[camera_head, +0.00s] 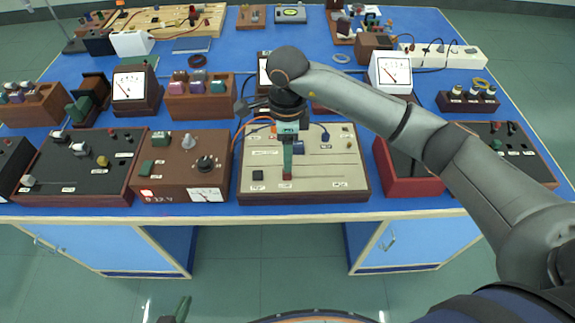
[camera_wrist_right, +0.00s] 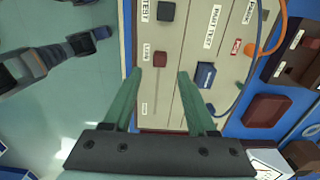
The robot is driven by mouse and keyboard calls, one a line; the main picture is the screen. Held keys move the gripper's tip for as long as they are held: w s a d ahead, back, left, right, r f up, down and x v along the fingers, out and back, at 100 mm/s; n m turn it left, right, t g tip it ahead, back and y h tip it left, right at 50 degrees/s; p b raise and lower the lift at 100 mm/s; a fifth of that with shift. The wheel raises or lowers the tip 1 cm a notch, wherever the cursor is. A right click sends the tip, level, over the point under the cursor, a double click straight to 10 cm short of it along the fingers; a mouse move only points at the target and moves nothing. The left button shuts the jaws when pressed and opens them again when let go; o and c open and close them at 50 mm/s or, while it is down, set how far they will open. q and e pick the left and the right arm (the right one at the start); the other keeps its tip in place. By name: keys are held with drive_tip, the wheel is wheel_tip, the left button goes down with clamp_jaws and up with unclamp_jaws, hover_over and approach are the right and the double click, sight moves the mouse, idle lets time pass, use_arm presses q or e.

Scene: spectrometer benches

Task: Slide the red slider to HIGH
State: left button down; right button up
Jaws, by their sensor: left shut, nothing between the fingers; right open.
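The red slider (camera_wrist_right: 160,58) is a small dark-red knob on a beige panel (camera_head: 320,165) in a wooden case. In the right wrist view it sits at the upper end of a thin slot, beside a small label that seems to read LOW. Another label, too small to read surely, lies by the slot's lower end. My right gripper (camera_wrist_right: 160,74) is open above the slot, its fingertips either side of the slot line, slightly below the slider in the picture. In the head view the slider (camera_head: 287,177) shows just under the right gripper (camera_head: 287,168). My left gripper (camera_head: 184,302) is shut at the bottom edge, empty.
A black knob (camera_wrist_right: 165,11) and a blue switch (camera_wrist_right: 206,76) stand on the same panel. An orange cable (camera_wrist_right: 275,40) and a blue cable curve near its back. A meter box (camera_head: 184,172) stands left and a red open box (camera_head: 410,185) right.

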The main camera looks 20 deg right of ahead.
wheel_tip(320, 180, down, 6)
drive_tip(key=shift+f, duration=0.1)
drive_tip(key=shift+c, duration=0.2)
clamp_jaws()
idle(0.4)
idle(1.0)
